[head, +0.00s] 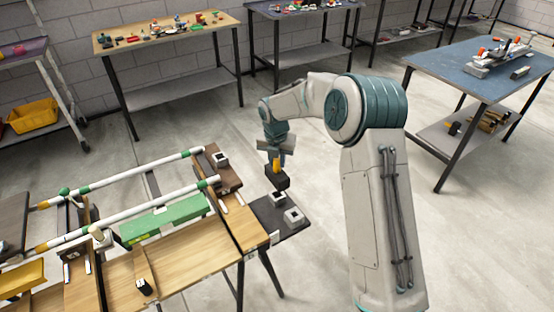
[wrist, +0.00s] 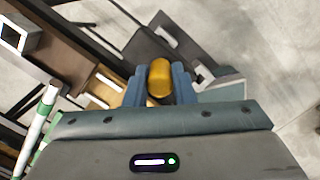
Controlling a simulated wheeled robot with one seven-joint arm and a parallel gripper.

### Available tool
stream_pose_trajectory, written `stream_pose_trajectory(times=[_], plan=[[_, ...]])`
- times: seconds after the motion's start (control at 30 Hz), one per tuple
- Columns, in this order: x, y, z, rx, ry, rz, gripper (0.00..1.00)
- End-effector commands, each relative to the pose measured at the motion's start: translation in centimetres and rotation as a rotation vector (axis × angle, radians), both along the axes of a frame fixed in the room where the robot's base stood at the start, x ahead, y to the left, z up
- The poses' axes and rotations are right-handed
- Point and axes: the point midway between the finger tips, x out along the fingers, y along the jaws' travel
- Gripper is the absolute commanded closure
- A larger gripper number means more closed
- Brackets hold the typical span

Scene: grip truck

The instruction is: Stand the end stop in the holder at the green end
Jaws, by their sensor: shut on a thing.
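My gripper (head: 275,156) hangs over the right end of the wooden bench, its fingers shut on the yellow grip of the end stop. The end stop (head: 277,178) has a dark block below that grip and is held in the air above a dark plate. In the wrist view, the yellow grip of the end stop (wrist: 160,78) sits between the blue fingers of my gripper (wrist: 160,85). A white square socket (head: 220,160) stands on a brown block beside the rail ends; it also shows in the wrist view (wrist: 20,33). I cannot tell which piece is the named holder.
The dark plate (head: 265,214) carries two white square pieces, a rear one (head: 278,199) and a front one (head: 293,216). White rails (head: 150,205) with green and yellow bands run left across the bench beside a green block (head: 165,220).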

Motion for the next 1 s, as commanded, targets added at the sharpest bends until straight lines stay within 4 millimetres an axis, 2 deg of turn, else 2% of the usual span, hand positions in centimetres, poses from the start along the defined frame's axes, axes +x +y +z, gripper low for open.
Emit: stream_pose_trajectory(times=[1.0], plan=[[0.0, 0.0, -5.2, 0.000, -0.001, -0.001, 1.00]])
